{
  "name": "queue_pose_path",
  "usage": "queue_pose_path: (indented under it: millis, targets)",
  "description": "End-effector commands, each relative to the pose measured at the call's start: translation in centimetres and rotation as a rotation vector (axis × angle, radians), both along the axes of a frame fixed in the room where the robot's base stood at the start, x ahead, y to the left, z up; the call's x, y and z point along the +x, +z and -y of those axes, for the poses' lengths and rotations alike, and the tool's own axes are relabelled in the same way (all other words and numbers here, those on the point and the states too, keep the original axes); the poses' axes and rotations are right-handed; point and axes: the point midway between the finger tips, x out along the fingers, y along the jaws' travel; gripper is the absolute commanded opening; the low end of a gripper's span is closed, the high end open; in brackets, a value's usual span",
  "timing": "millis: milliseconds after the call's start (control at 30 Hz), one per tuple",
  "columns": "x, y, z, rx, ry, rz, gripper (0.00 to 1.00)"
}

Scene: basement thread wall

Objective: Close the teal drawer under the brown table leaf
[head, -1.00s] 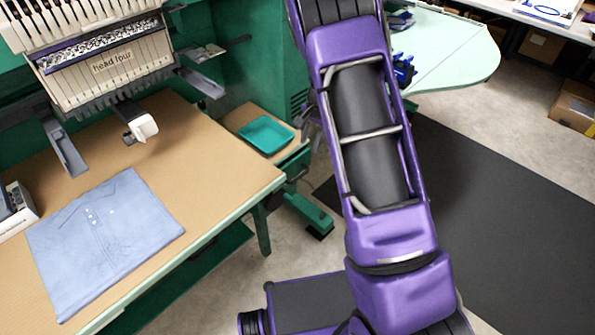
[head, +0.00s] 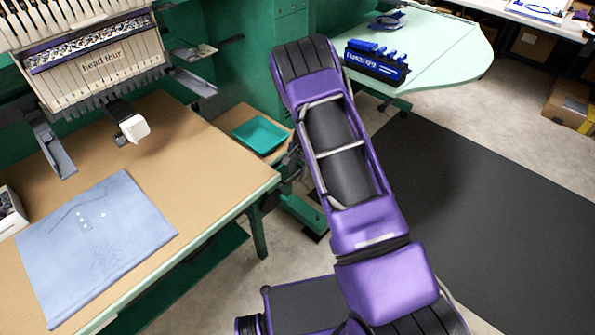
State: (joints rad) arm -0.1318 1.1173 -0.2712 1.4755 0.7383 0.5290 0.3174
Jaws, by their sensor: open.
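A small brown table leaf (head: 238,112) with a green edge stands against the green machine body, behind the large brown table. No teal drawer front can be made out under it; the area below its right end is partly covered by my purple arm. Green metal parts (head: 287,192) show below the leaf, beside the arm. My arm rises from the bottom and bends at an elbow near the top centre. Small dark parts show at its left edge near the leaf, but I cannot make out the gripper fingers.
A teal tray (head: 259,134) lies on the leaf. The large brown table (head: 190,150) holds a folded blue shirt (head: 95,240) under the embroidery head (head: 95,60). A pale green table (head: 440,50) bears a blue-and-black rack (head: 376,64). A dark mat (head: 480,200) covers clear floor at right.

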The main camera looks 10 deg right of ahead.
Motion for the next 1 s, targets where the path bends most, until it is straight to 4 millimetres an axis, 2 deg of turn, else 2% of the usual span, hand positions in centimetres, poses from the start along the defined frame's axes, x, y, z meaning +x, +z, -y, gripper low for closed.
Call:
queue_pose_path:
  millis: [167, 400, 1000]
  targets:
    - [-0.01, 0.01, -0.01, 0.0, 0.0, 0.0, 0.43]
    - [-0.02, 0.03, -0.01, 0.0, 0.0, 0.0, 0.0]
    - [-0.03, 0.04, -0.01, 0.001, 0.001, 0.0, 0.0]
